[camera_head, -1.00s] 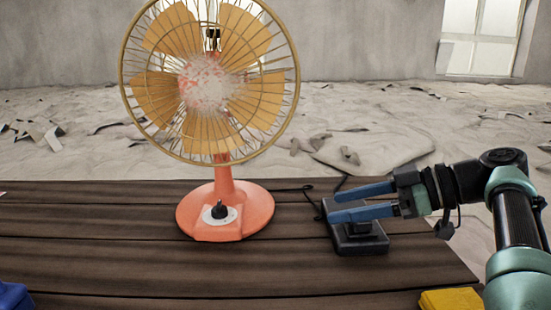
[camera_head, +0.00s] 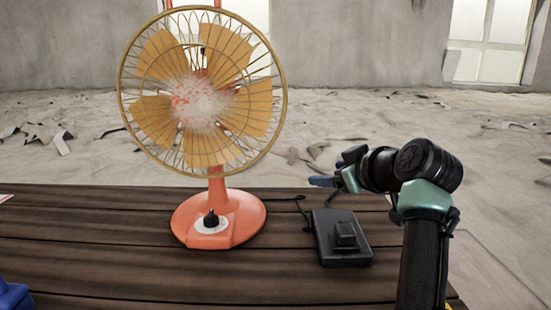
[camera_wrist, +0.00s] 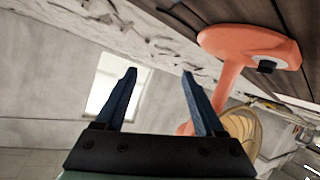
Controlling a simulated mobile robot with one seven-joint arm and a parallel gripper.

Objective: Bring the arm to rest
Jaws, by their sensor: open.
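My gripper (camera_head: 322,181) is at the right in the head view, raised above the back of the table and pointing left, mostly hidden behind my wrist. In the wrist view my gripper (camera_wrist: 158,75) shows two blue fingers spread apart with nothing between them. The orange fan (camera_head: 218,218) stands upright on the table to the left of my gripper. It also shows in the wrist view (camera_wrist: 245,42), tilted, beyond the right finger. A black box with a raised block (camera_head: 343,238) lies on the table below my gripper, apart from it.
The dark plank table (camera_head: 120,270) has free room in front of the fan. A blue object (camera_head: 14,296) sits at its front left corner. A cord runs from the fan toward the black box. A rubble-strewn floor and a window (camera_head: 490,40) lie behind.

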